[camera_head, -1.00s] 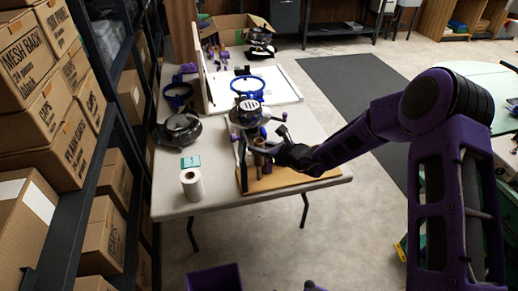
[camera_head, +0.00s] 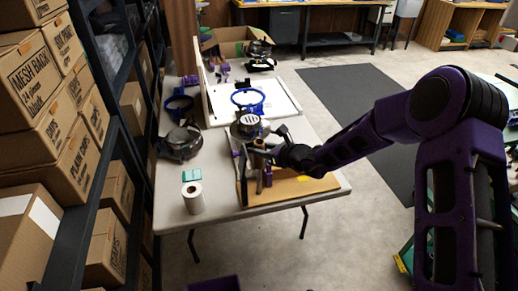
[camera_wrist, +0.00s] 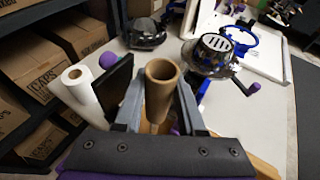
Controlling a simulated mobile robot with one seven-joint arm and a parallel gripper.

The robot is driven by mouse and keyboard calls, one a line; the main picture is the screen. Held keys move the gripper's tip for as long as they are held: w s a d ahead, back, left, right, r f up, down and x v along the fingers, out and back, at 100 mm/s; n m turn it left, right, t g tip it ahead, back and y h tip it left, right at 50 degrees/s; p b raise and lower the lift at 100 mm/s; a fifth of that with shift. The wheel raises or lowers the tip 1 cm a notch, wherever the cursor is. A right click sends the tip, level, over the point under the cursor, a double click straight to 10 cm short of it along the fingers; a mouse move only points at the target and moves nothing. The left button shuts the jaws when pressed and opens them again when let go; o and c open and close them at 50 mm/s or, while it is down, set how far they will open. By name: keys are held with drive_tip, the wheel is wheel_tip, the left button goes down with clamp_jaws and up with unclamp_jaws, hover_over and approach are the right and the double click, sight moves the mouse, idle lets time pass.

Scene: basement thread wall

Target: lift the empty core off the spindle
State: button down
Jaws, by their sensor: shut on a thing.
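The empty core, a brown cardboard tube (camera_wrist: 162,88), stands upright between the two grey fingers of my gripper (camera_wrist: 158,105) in the wrist view. Its open top faces the camera and looks hollow. My gripper is shut on it. In the head view my gripper (camera_head: 268,155) is above the left part of a tan wooden board (camera_head: 312,188) on the table. The core is small there and partly covered by the fingers. The spindle is not clear in either view, so I cannot tell whether the core is still around it.
A black upright plate (camera_wrist: 113,88) stands close left of the core. A machine with a blue ring (camera_head: 248,98) stands behind. Shelves of cartons (camera_head: 40,90) line the left.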

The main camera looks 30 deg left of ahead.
drive_tip(key=shift+r, duration=0.1)
drive_tip(key=shift+r, duration=1.9)
